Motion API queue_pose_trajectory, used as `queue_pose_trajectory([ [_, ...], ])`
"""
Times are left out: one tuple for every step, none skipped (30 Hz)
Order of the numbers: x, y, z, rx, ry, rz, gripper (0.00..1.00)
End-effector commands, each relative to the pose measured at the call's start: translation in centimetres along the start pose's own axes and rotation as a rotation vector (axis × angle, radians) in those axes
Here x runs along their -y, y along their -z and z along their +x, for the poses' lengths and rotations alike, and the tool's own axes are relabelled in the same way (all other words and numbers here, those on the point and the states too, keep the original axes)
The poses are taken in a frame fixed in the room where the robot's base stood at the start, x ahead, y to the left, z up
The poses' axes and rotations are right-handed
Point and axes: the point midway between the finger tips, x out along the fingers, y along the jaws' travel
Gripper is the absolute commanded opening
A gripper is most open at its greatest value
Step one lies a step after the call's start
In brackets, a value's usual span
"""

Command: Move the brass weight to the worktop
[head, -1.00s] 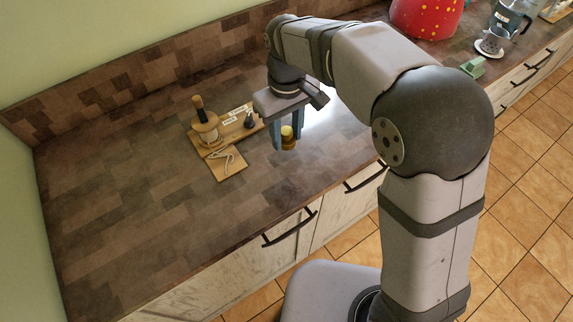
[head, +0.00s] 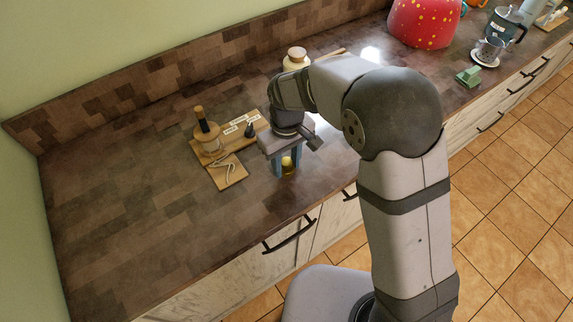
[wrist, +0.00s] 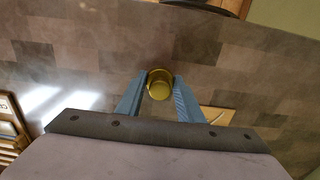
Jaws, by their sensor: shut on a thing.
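The brass weight (head: 288,165) is a small gold cylinder between the fingers of my gripper (head: 284,169) in the head view. In the wrist view the brass weight (wrist: 160,85) sits between the two blue fingertips of my gripper (wrist: 159,92), which are shut on it. The worktop (head: 130,215) is a brown, patchwork-patterned counter. The weight is low over the worktop near its front edge; I cannot tell whether it touches the surface.
A cream jar (head: 296,58) stands behind my arm. A red spotted pot (head: 425,22) is at the back right. The left worktop is clear.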

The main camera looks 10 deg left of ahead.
Motion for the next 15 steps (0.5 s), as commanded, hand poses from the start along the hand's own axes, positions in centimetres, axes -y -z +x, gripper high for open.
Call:
queue_pose_trajectory([
  [0.0,0.0,0.5,0.002,0.0,0.0,0.0],
  [0.0,-0.1,0.8,0.002,0.0,0.0,0.0],
  [0.0,0.0,1.1,0.001,0.0,0.0,0.0],
  [0.0,0.0,1.3,0.001,0.0,0.0,0.0],
  [0.0,0.0,1.5,0.001,0.0,0.0,0.0],
  [0.0,0.0,1.6,0.0,0.0,0.0,0.0],
  [0.0,0.0,1.6,-0.001,0.0,0.0,0.0],
  [0.0,0.0,1.7,-0.001,0.0,0.0,0.0],
  [0.0,0.0,1.7,-0.002,0.0,0.0,0.0],
  [0.0,0.0,1.7,-0.002,0.0,0.0,0.0],
  [0.0,0.0,1.7,-0.002,0.0,0.0,0.0],
  [0.0,0.0,1.7,-0.002,0.0,0.0,0.0],
  [0.0,0.0,1.7,-0.002,0.0,0.0,0.0],
  [0.0,0.0,1.7,-0.002,0.0,0.0,0.0],
  [0.0,0.0,1.8,-0.002,0.0,0.0,0.0],
])
